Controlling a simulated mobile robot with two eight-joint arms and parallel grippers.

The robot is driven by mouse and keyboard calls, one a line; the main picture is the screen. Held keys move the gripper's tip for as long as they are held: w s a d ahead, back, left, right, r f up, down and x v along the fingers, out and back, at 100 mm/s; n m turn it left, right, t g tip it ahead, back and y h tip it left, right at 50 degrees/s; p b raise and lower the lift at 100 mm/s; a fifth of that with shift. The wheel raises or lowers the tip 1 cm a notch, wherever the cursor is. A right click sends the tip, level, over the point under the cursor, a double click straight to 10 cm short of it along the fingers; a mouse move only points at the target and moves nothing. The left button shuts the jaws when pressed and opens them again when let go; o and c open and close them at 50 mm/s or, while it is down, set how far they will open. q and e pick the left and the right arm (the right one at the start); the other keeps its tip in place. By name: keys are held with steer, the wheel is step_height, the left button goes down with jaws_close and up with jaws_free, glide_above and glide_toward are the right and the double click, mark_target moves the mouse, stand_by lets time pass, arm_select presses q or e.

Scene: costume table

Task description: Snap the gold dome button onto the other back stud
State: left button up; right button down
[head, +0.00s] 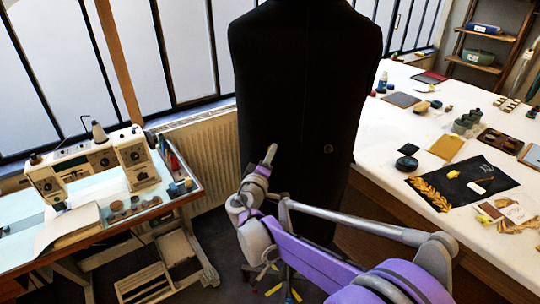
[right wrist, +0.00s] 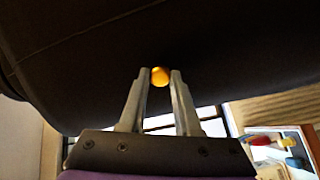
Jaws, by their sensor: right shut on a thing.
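A dark coat (head: 300,60) hangs on a form in the middle of the head view. A small round dull-gold button or stud (head: 328,149) shows on its lower right part; I cannot tell which it is. My right gripper (head: 270,153) reaches up to the lower left part of the coat. In the right wrist view the right gripper (right wrist: 160,78) is shut on the gold dome button (right wrist: 160,76), held between the fingertips against or very close to the dark cloth (right wrist: 200,45). Any stud behind the button is hidden. My left gripper is out of view.
A sewing machine (head: 95,165) stands on a table at the left. A long white table (head: 390,135) with a black mat (head: 475,192), gold leaf trim (head: 428,195) and several small items stands at the right. A radiator (head: 205,150) is behind the form.

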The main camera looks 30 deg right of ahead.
steer(key=shift+w+d, duration=0.4)
stand_by(0.4)
steer(key=shift+c, duration=0.3)
jaws_free()
stand_by(0.3)
steer(key=v, duration=0.8)
stand_by(0.6)
steer(key=shift+s, duration=0.15)
